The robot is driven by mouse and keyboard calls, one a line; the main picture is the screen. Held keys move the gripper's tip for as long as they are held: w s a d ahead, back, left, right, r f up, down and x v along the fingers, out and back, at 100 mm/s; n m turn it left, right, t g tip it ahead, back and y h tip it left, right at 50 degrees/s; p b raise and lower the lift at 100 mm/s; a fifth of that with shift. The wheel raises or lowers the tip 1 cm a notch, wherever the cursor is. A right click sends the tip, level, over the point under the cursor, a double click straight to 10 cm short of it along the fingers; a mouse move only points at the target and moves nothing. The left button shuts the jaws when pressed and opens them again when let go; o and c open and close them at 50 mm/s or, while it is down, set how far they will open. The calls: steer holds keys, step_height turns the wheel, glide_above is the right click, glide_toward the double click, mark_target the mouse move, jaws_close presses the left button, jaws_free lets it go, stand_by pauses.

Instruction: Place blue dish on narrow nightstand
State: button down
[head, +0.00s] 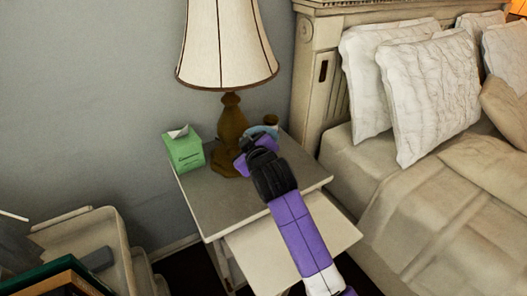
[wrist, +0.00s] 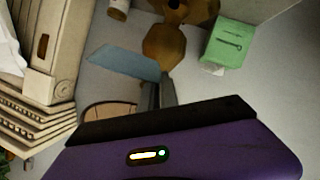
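The blue dish (head: 262,131) shows as a pale blue curved edge just past my gripper (head: 256,146), over the top of the narrow nightstand (head: 215,200). In the wrist view, the blue dish (wrist: 125,63) appears tilted, and its near end meets the tips of my gripper (wrist: 160,85). The two grey fingers are close together and look shut on its rim. My gripper and arm hide part of the dish in the head view. I cannot tell whether the dish touches the nightstand top.
A lamp (head: 232,130) with a wide shade stands close behind my gripper. A green tissue box (head: 184,150) is left of it, and a small brown container (head: 271,121) stands behind the dish. The bed (head: 425,195) is at right. The nightstand's front left is clear.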

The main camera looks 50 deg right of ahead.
mark_target(251, 191)
steer(key=shift+w+d, duration=0.2)
steer(key=shift+d, duration=0.2)
steer(key=shift+w+d+f, duration=0.1)
steer(key=shift+d, duration=0.05)
step_height(251, 191, down, 20)
steer(key=b, duration=0.3)
steer(key=c, duration=1.9)
jaws_free()
steer(key=shift+c, duration=0.2)
steer(key=shift+o, duration=0.2)
